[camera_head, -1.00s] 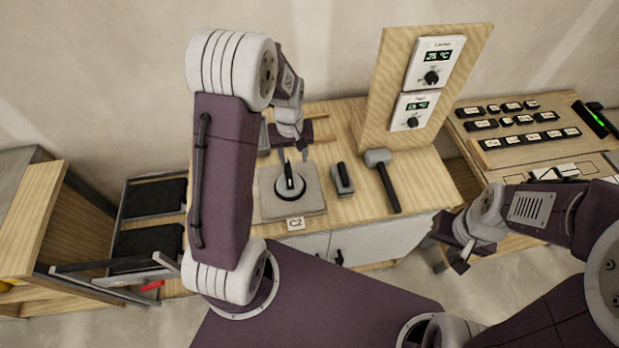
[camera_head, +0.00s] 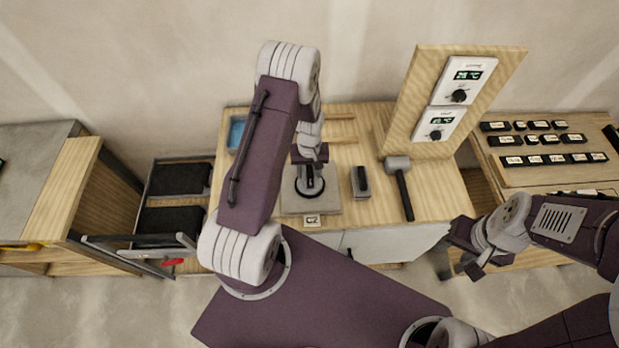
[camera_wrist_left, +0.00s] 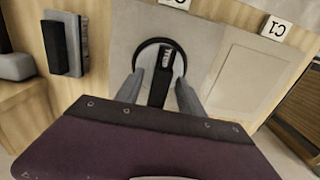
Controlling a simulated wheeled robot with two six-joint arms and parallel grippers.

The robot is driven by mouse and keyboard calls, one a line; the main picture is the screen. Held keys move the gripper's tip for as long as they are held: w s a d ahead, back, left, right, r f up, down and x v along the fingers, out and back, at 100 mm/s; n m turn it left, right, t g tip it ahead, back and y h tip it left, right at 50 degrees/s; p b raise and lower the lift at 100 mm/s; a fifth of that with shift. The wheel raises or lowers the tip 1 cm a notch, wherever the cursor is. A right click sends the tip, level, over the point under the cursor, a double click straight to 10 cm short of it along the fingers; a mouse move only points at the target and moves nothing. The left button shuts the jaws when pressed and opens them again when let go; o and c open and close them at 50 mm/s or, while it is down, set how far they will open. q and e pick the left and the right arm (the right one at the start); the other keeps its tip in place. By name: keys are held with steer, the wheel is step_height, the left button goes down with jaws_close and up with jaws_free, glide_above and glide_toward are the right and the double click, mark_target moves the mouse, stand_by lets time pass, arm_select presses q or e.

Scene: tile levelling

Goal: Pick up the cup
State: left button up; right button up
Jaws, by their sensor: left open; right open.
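The cup is a round grey suction cup with a black rim and black bar handle (camera_head: 310,184). It sits on a grey square tile (camera_head: 292,205) behind the C2 label, and also shows in the left wrist view (camera_wrist_left: 163,68). My left gripper (camera_head: 309,172) is open above the cup. In the left wrist view its two fingers (camera_wrist_left: 158,96) lie on either side of the handle; I cannot tell whether they touch it. The arm partly covers the cup in the head view. My right gripper (camera_head: 462,255) is open and empty, off to the right of the bench.
A grey block with a black handle (camera_head: 361,182) and a mallet (camera_head: 402,185) lie right of the tile. A board with two thermostat panels (camera_head: 440,124) stands behind them. A blue tray (camera_head: 236,132) is at the back left. A rack with black pads (camera_head: 178,178) stands left.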

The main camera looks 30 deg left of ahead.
arm_select(q)
steer(key=shift+f, duration=0.3)
steer(key=shift+d, duration=0.1)
jaws_close()
steer(key=shift+r, duration=0.1)
steer(key=shift+w+r+b, duration=0.1)
steer(key=shift+r+b, duration=0.25)
steer(key=shift+r, duration=0.05)
step_height(320, 180, up, 2)
steer(key=shift+r+b, duration=0.25)
steer(key=shift+b, duration=0.4)
steer(key=d+r+b, duration=0.3)
steer(key=d+r, duration=0.5)
steer(key=d, duration=0.4)
step_height(320, 180, up, 7)
steer(key=p, duration=0.6)
steer(key=shift+a+f, duration=0.15)
steer(key=shift+a, duration=0.05)
